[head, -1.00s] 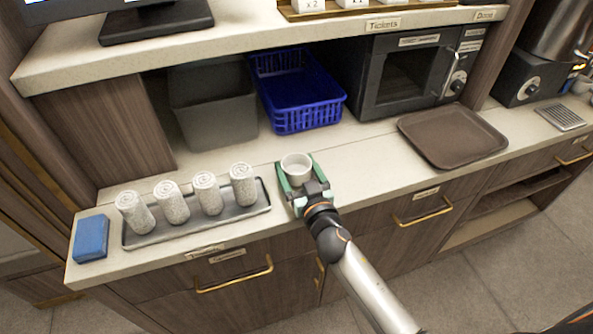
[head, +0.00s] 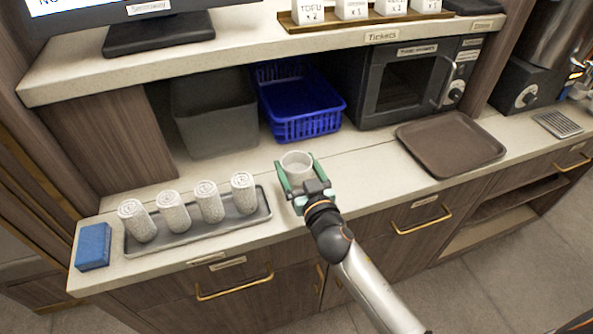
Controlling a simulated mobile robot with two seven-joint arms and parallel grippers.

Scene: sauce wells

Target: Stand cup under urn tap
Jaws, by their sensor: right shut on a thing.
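A small white cup (head: 297,165) is between the green fingers of my right gripper (head: 296,174), which is shut on it over the front part of the counter. The cup looks upright. Whether it touches the counter is hard to tell. The urn (head: 564,38) is the steel vessel at the far right, cut off by the picture edge. Part of its tap (head: 577,67) shows at the right edge. A slotted drip tray (head: 558,124) lies on the counter before it. My left gripper is not in view.
A brown tray (head: 450,143) lies between the cup and the urn. Rolled towels on a grey tray (head: 185,238) and a blue sponge (head: 93,246) are at left. A grey bin (head: 214,115), blue basket (head: 303,108) and microwave (head: 415,78) stand behind, under the shelf (head: 240,45).

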